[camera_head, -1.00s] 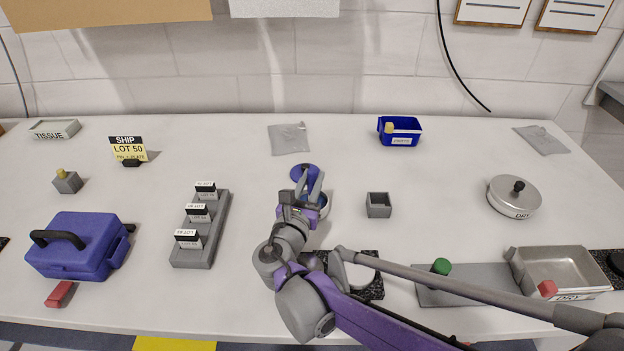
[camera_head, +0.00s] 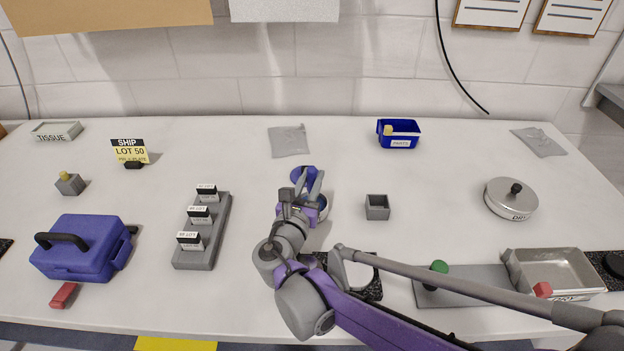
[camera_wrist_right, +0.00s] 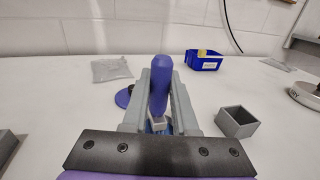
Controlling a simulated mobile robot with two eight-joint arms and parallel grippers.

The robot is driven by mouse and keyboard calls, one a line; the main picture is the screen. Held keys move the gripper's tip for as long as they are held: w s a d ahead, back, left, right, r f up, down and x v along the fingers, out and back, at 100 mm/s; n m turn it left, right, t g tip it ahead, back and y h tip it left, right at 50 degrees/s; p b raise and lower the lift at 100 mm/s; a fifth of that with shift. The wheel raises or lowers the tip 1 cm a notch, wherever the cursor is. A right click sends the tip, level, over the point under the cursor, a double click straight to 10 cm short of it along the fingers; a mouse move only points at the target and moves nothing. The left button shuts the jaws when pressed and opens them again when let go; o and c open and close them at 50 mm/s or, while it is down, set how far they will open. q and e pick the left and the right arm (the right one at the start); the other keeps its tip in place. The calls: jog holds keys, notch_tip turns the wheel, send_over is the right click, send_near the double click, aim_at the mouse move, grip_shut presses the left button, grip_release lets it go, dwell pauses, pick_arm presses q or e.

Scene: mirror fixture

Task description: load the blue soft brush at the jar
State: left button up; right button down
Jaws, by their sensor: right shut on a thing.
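My right gripper (camera_head: 307,188) is shut on the blue soft brush. Its rounded blue handle (camera_wrist_right: 160,80) stands up between the fingers in the right wrist view, with a grey part below. The jar (camera_head: 322,203) is mostly hidden behind the gripper in the head view. A little blue of it shows below the fingers in the wrist view. The brush's lower end is over or in the jar; I cannot tell how deep. A blue lid with a dark knob (camera_wrist_right: 123,97) lies on the table just beyond. My left gripper is not in view.
An empty grey square cup (camera_head: 377,207) stands right of the gripper. A grey rack (camera_head: 205,250) with labelled blocks and a blue case (camera_head: 82,248) are left. A blue bin (camera_head: 399,134) stands behind; a metal pan (camera_head: 555,272) is right. The table between is clear.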

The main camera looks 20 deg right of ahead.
aim_at(312, 168)
jog(key=shift+r+p, duration=2.05)
jog(key=shift+r, duration=0.75)
jog(key=shift+s+f, duration=0.1)
